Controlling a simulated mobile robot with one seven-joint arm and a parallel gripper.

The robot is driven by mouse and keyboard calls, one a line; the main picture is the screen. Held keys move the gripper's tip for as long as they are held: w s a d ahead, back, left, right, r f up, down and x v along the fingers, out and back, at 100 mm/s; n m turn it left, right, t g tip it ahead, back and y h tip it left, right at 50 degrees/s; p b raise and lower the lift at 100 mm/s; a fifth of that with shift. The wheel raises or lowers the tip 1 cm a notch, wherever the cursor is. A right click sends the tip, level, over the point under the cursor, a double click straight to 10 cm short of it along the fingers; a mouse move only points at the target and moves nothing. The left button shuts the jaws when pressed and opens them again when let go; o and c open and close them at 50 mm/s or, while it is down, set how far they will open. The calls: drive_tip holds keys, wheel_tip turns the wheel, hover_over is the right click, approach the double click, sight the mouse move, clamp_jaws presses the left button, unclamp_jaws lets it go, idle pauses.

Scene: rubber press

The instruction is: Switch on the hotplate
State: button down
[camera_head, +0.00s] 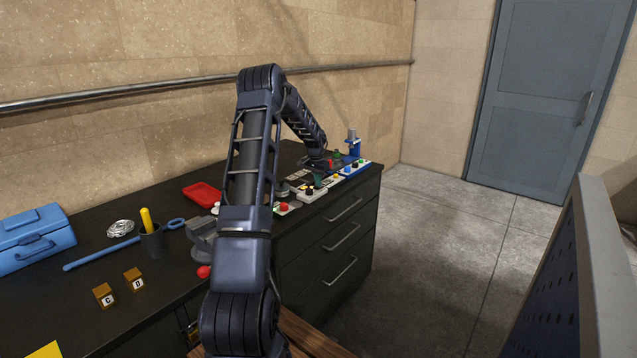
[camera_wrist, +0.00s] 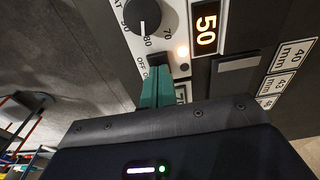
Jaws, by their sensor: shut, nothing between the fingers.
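The hotplate's pale control panel (camera_wrist: 181,22) fills the upper middle of the wrist view. It carries a black dial (camera_wrist: 142,14) with numbers around it, and an orange display (camera_wrist: 206,22) reading 50. A small round light (camera_wrist: 183,51) glows beside the dial. A black switch (camera_wrist: 159,58) sits below the dial near an "OFF" label, partly hidden. My gripper (camera_wrist: 158,70) is shut and empty, its teal fingertips at the switch; whether they press it I cannot tell. In the head view my gripper (camera_head: 318,178) is small, at the bench's far end.
Several small button boxes line the bench's right edge, one with a red button (camera_head: 283,206). A red tray (camera_head: 202,195), a grey vise (camera_head: 202,240), a pen cup (camera_head: 152,242) and a blue toolbox (camera_head: 35,238) stand on the dark bench (camera_head: 185,272).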

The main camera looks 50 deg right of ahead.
drive_tip(key=shift+r, duration=0.15)
wheel_tip(320, 180, up, 14)
drive_tip(key=d, duration=0.2)
drive_tip(key=shift+f, duration=0.2)
drive_tip(key=shift+d, duration=0.1)
idle(0.5)
